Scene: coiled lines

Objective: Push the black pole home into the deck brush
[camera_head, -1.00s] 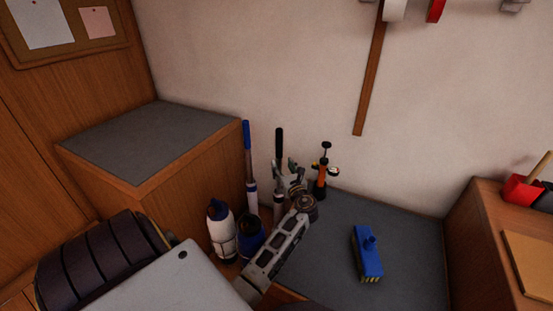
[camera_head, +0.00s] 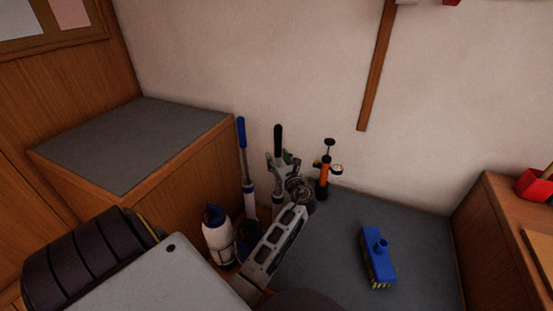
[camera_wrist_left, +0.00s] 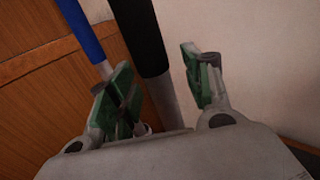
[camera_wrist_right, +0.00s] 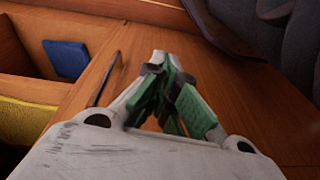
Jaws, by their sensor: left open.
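The black pole (camera_head: 278,138) stands upright among other long-handled things by the wall, its black grip on top of a pale shaft. My left gripper (camera_head: 283,164) is open at the pole just below the black grip. In the left wrist view the pole (camera_wrist_left: 145,42) passes between the spread fingers of that gripper (camera_wrist_left: 160,85); whether either finger touches it I cannot tell. The blue deck brush (camera_head: 376,252) lies on the grey top, bristles down, its socket facing up. My right gripper (camera_wrist_right: 167,85) shows only in its wrist view, fingers together and empty.
A blue-topped pole (camera_head: 241,135) stands close left of the black one. A white bottle (camera_head: 216,238) is in front, and an orange pump (camera_head: 324,175) stands to the right. A wooden cabinet (camera_head: 175,185) rises at left. The grey top (camera_head: 420,265) around the brush is clear.

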